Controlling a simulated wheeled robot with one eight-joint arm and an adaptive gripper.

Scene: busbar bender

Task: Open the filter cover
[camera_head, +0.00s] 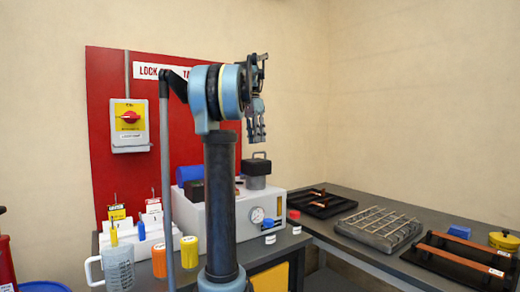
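A black cap with a loop handle (258,164) sits on a short grey body on top of the light grey bench machine (272,197). It may be the filter cover, but I cannot tell for sure. It looks seated and upright. My gripper (257,138) hangs with its fingers down, apart from the cap and appearing just above it in the picture. The fingers are seen nearly edge-on, so their opening is unclear. My arm hides part of the machine's left side.
A red lockout board (100,90) with a yellow-and-red switch (129,116) stands behind. A clear jug (118,266), an orange jar (159,261) and a yellow jar (189,251) stand at front left. The right bench holds a metal grid (378,229) and black trays (322,204).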

